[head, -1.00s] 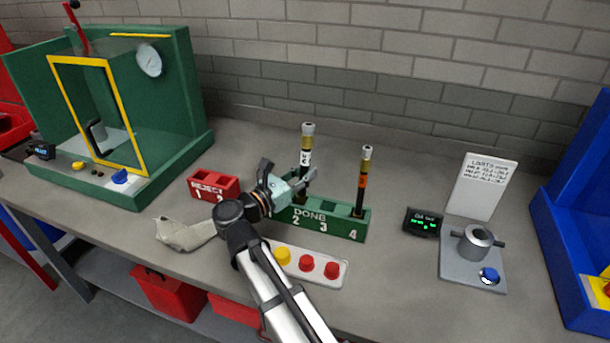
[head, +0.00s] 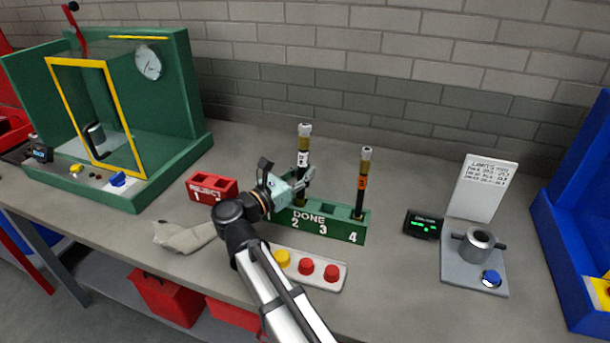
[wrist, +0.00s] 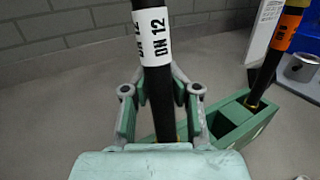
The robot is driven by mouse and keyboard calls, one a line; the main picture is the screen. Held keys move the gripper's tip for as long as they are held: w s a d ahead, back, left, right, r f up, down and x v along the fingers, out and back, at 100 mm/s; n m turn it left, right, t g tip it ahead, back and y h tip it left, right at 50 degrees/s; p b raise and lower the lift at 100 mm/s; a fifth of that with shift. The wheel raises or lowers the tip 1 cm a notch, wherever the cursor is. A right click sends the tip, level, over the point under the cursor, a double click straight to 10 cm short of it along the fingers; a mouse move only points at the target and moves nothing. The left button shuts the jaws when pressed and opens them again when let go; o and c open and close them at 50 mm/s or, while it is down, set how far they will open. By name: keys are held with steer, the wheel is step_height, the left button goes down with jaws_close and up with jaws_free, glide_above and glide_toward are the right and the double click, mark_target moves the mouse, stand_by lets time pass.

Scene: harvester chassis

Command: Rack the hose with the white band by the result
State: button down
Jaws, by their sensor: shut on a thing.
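The black hose with the white band (head: 301,157) stands upright, with brass and silver at its top end. The band reads "DN 12" in the wrist view (wrist: 154,36). My gripper (head: 303,183) is shut on this hose below the band; in the wrist view its two fingers (wrist: 160,95) flank it. The hose stands over the left part of the green DONE rack (head: 338,228), near slot 2. Whether its lower end is seated is hard to tell. A hose with an orange band (head: 361,183) stands in the rack near slot 4.
A red REJECT rack (head: 211,187) is left of my gripper. A tray with yellow and red caps (head: 318,285) lies in front. A grey cloth (head: 183,237), a gauge fixture (head: 480,243), a limits card (head: 483,185) and a green test cabinet (head: 165,100) stand around.

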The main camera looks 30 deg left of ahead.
steer(key=shift+w+a+f+b, duration=0.15)
steer(key=shift+a+f+b, duration=0.1)
steer(key=shift+b, duration=0.2)
stand_by(0.3)
steer(key=shift+w+a, duration=0.1)
steer(key=shift+w, duration=0.05)
stand_by(0.6)
steer(key=c, duration=0.7)
jaws_free()
steer(key=shift+w+a+f, duration=0.1)
steer(key=shift+w, duration=0.05)
steer(key=shift+c, duration=0.2)
steer(key=shift+s, duration=0.5)
steer(key=v, duration=1.1)
steer(key=shift+s+a, duration=0.1)
steer(key=shift+s, duration=0.05)
